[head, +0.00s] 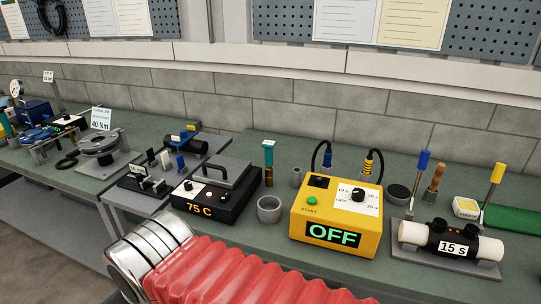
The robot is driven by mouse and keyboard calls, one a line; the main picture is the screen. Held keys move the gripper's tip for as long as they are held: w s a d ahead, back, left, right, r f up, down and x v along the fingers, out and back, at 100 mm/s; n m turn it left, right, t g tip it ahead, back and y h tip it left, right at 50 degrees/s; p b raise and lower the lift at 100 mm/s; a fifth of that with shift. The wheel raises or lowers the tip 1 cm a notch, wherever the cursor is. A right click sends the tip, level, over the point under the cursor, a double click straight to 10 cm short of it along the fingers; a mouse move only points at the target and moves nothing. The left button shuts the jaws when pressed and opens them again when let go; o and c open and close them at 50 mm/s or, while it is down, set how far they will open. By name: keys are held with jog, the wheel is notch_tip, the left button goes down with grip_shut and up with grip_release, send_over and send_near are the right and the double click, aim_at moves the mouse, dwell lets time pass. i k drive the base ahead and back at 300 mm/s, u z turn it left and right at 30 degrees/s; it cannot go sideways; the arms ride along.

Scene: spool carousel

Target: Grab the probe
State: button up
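I cannot tell for sure which thing is the probe. One upright tool with a teal head and a dark, yellow-marked lower part (268,160) stands behind the grey cup. Two thin upright sticks stand at the right, one with a blue top (424,160) and one with a yellow top (497,174). A blue-banded plug (327,158) and a yellow-banded plug (368,163), both on black cables, stand behind the yellow box. My red-sleeved arm crosses the bottom of the view. No gripper fingers show, and nothing visible is held.
A yellow box reading OFF (335,222) stands mid-bench, with a grey cup (269,209) and a black 75 C unit (216,190) to its left. A cylinder marked 15 s (452,245) lies right on a grey plate. A wooden-handled tool (435,177) stands behind it.

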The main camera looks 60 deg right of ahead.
aim_at(268, 145)
jog(key=u, duration=0.05)
jog(key=i, duration=1)
jog(key=z, duration=0.05)
